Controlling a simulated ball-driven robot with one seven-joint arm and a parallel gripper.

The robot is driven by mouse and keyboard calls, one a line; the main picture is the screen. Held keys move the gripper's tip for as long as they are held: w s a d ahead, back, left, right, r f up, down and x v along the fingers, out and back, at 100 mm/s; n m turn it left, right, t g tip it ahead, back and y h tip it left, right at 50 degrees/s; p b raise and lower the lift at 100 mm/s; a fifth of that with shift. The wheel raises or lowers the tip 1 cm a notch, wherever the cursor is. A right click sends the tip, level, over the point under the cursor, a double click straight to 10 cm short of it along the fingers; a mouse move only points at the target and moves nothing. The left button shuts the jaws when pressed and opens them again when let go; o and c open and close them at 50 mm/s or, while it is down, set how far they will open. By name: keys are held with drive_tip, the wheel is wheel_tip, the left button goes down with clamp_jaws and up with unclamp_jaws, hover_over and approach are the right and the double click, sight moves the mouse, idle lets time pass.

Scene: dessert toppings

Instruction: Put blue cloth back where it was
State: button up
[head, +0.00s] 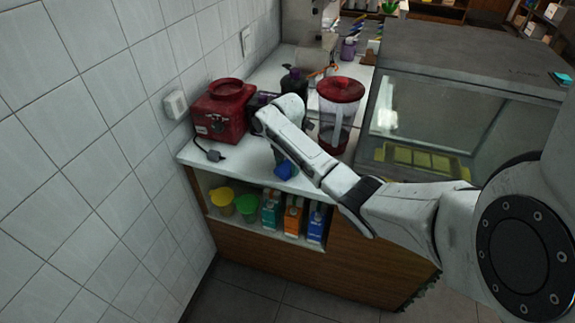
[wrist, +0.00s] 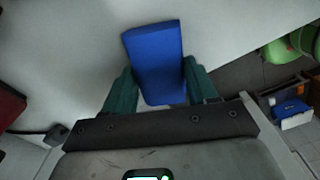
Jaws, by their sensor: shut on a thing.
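The blue cloth (head: 286,171) is a small, folded, block-like piece at the front edge of the white counter. It also shows in the wrist view (wrist: 154,58), between the two teal fingers. My gripper (wrist: 160,86) is shut on the near part of the cloth. The far end sticks out past the fingertips over the white counter top (wrist: 70,50). I cannot tell whether the cloth touches the counter. In the head view my arm hides most of the gripper.
A red appliance (head: 222,110) with a cord stands left, by the tiled wall. A red-lidded blender (head: 340,105) stands behind my arm, beside a glass display case (head: 430,120). The shelf below holds yellow and green cups (head: 247,207) and several cartons (head: 293,215).

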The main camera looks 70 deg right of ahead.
drive_tip(key=shift+f, duration=0.45)
drive_tip(key=shift+f, duration=0.1)
drive_tip(key=o, duration=1)
